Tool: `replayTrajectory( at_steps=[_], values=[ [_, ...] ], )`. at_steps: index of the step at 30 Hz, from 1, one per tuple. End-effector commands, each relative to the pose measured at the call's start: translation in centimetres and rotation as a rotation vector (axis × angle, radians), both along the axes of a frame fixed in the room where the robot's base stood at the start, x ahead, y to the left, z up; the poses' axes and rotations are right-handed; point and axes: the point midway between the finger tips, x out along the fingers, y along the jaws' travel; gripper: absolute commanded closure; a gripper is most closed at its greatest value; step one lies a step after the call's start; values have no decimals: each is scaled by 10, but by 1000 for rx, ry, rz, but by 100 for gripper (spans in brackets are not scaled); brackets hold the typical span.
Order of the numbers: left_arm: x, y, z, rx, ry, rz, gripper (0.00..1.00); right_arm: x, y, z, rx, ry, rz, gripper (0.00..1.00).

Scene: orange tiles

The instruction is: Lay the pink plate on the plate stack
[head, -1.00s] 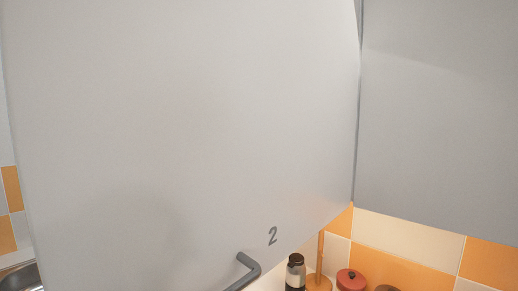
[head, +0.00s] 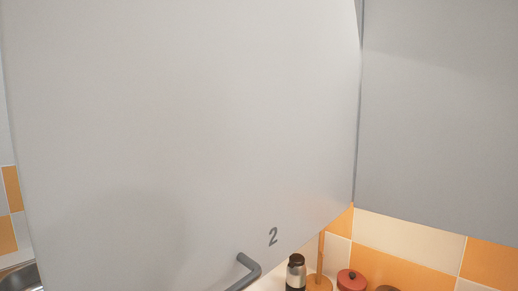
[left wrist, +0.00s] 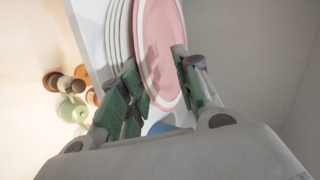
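In the left wrist view the pink plate (left wrist: 160,45) is at the top middle, its broad face showing. It lies against a plate stack of white plates (left wrist: 118,30), whose rims show on its left. My left gripper (left wrist: 158,80) has its green-padded fingers spread wide, one near the white rims and the other by the pink plate's right edge. The fingers do not look closed on the plate; exact contact is hard to tell. The head view shows no plates and no gripper. My right gripper is in neither view.
A large grey cabinet door (head: 190,120) marked 2, with a dark handle (head: 246,272), fills much of the head view. A dark bottle (head: 296,272) and a red pot (head: 351,281) stand below. A blue item (left wrist: 163,128) shows below the pink plate.

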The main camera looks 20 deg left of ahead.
Motion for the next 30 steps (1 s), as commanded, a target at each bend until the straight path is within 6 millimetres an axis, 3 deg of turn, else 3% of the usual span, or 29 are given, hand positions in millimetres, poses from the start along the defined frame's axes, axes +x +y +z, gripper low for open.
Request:
replayTrajectory(
  at_steps=[18, 30],
  values=[
    [-75, 15, 39, 1, -2, -2, 68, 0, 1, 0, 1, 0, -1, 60],
    [-88, 18, 46, 0, -1, -1, 68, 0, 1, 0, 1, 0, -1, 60]
  ],
)
